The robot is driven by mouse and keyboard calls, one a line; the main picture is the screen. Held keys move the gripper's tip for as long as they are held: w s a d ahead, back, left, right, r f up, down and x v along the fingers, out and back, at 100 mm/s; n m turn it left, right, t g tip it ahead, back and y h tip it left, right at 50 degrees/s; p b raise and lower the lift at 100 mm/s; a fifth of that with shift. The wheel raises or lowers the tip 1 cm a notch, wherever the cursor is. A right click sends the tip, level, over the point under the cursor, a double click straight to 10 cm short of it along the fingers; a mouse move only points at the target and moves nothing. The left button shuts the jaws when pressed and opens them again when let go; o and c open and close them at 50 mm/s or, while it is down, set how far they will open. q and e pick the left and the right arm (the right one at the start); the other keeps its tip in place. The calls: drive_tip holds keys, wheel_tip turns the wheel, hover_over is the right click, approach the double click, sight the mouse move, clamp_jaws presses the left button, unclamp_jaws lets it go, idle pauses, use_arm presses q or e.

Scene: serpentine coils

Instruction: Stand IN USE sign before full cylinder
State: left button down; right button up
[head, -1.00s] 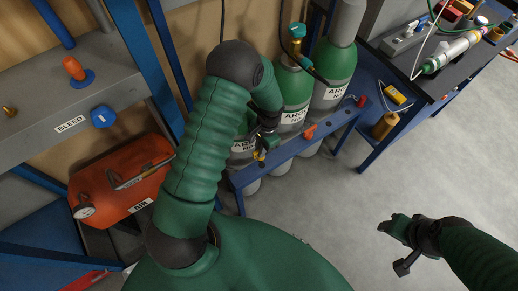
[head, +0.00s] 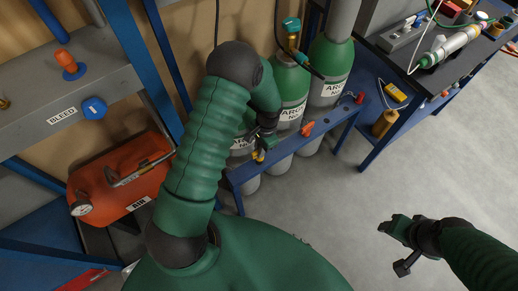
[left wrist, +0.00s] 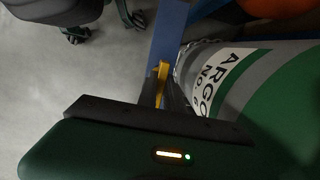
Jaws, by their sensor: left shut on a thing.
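My left gripper (head: 258,150) is low in front of the leftmost argon cylinder (head: 241,145), at the blue rack rail. It is shut on a small yellow piece (head: 258,157), which also shows edge-on between the fingers in the left wrist view (left wrist: 162,72). No IN USE lettering is readable on it. In that view the white-labelled green and grey cylinder (left wrist: 262,85) stands close beside the fingers, apart from the yellow piece. Two more argon cylinders, a middle one (head: 290,95) and a right one (head: 330,65), stand in the rack. My right gripper (head: 393,227) hangs over bare floor; its jaw gap is unclear.
The blue rail (head: 335,122) runs before the cylinders and carries an orange piece (head: 308,128). A workbench (head: 425,75) with tools stands at right. A grey shelf (head: 60,85) and a red air tank (head: 120,180) are at left.

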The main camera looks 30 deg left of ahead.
use_arm(q)
drive_tip(key=shift+f, duration=0.3)
drive_tip(key=shift+a+f+b, duration=0.25)
drive_tip(key=shift+f+b, duration=0.3)
drive_tip(key=shift+f, duration=0.45)
drive_tip(key=shift+d, duration=0.35)
use_arm(e)
drive_tip(key=shift+a+f, duration=0.2)
drive_tip(key=shift+f, duration=0.55)
use_arm(q)
drive_tip(key=shift+f, duration=0.1)
use_arm(e)
drive_tip(key=shift+a, duration=0.1)
use_arm(q)
drive_tip(key=shift+a+f+b, duration=0.15)
drive_tip(key=shift+f+b, duration=0.15)
drive_tip(key=shift+b, duration=0.05)
drive_tip(key=shift+f+b, duration=0.3)
drive_tip(key=shift+f, duration=0.25)
drive_tip(key=shift+s, duration=0.1)
use_arm(e)
drive_tip(key=shift+f, duration=0.45)
